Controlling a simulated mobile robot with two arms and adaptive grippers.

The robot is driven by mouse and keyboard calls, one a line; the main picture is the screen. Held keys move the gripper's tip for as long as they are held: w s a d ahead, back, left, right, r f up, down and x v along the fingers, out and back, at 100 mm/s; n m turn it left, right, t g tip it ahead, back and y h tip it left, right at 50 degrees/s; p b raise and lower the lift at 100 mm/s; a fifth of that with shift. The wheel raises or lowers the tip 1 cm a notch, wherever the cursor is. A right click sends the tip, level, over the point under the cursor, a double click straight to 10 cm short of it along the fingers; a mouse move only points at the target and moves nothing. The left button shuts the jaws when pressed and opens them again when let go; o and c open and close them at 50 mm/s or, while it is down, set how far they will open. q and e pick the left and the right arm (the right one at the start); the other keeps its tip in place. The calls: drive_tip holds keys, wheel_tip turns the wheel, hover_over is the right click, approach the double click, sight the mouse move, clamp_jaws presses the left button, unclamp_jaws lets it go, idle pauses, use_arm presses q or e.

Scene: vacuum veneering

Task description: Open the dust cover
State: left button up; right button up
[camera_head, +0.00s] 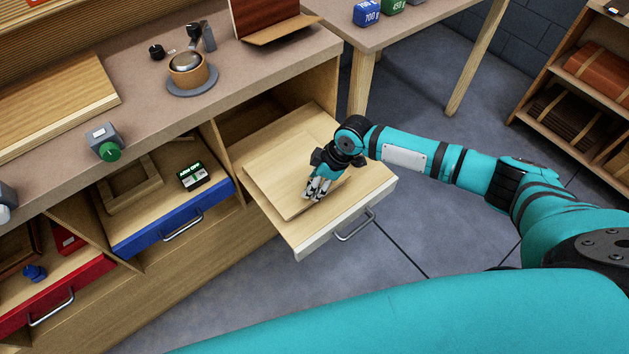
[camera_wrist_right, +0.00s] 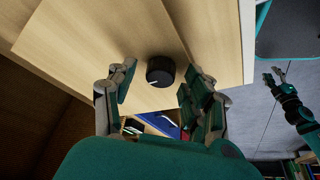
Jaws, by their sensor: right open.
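A flat pale wooden board (camera_head: 272,180), which looks like the dust cover, lies in the pulled-out drawer with the white front (camera_head: 345,222). In the right wrist view a black round knob (camera_wrist_right: 160,71) with a white mark stands on the pale wood (camera_wrist_right: 100,40). My right gripper (camera_head: 317,190) is over the board, fingers pointing down. In the wrist view its open fingers (camera_wrist_right: 162,85) are on either side of the knob, with gaps visible. The knob is hidden in the head view. My left gripper (camera_wrist_right: 273,75) shows small at the right of the wrist view, fingers spread.
A blue-fronted drawer (camera_head: 170,220) with a small black-and-green box (camera_head: 195,176) and a red-fronted drawer (camera_head: 55,295) are left of the white one. The counter (camera_head: 215,100) overhangs them. Floor is clear in front; a shelf (camera_head: 560,125) stands at the right.

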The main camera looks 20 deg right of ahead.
drive_tip(key=shift+c, duration=0.2)
clamp_jaws()
drive_tip(key=shift+r, duration=0.15)
